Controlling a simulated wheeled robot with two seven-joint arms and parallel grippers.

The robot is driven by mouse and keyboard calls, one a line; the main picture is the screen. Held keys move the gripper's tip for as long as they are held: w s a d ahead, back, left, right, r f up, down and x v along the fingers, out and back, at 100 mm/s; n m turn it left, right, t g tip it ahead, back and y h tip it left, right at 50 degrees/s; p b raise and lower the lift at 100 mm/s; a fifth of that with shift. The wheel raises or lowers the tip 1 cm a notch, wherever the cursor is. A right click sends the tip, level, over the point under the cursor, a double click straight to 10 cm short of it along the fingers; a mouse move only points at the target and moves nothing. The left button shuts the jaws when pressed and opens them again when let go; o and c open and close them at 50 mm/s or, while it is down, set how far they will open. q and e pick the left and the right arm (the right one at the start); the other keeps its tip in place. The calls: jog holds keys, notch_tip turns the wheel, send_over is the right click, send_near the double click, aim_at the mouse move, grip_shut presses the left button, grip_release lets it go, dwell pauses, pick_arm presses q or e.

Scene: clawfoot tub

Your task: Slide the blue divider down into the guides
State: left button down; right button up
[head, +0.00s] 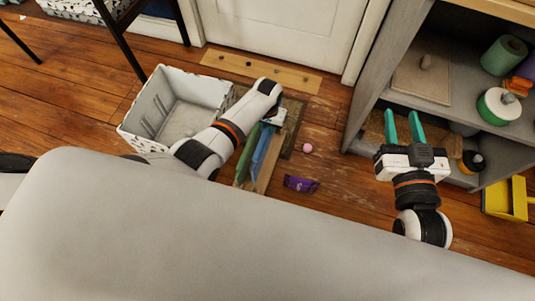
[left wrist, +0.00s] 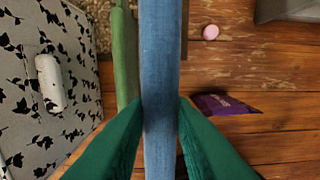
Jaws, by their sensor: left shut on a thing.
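The blue divider (head: 263,152) stands on edge in the head view, beside a green divider (head: 247,150) to its left. My left gripper (head: 268,125) is over its far part, its fingers mostly hidden. In the left wrist view, its green fingers are shut on the blue divider (left wrist: 160,60), one on each side; the green divider (left wrist: 124,60) is just left. A white box (head: 205,87) with dark marks stands open to the left. Grey upright strips that look like guides (head: 150,118) line its left inner wall. My right gripper (head: 403,127) is open and empty.
A wooden base (head: 266,183) lies under the dividers. A purple packet (head: 301,184) and pink ball (head: 307,148) lie on the floor right of them. A grey shelf (head: 370,75) stands at right. A board with pegs (head: 262,72) lies by the door.

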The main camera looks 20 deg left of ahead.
pick_arm(q)
jog(key=shift+r+p, duration=0.7)
jog(key=shift+p, duration=0.05)
jog(key=shift+r+p, duration=0.35)
jog(key=shift+p, duration=0.05)
jog(key=shift+r, duration=0.2)
pick_arm(e)
jog(key=s+d+f+g+h, duration=0.2)
jog(key=s+d+f+g, duration=0.1)
jog(key=s+f+g, duration=0.3)
jog(key=shift+f+g, duration=1)
jog(key=shift+f, duration=0.7)
jog(key=shift+d, duration=0.1)
pick_arm(q)
jog(key=shift+r+p, duration=0.1)
jog(key=shift+p, duration=0.25)
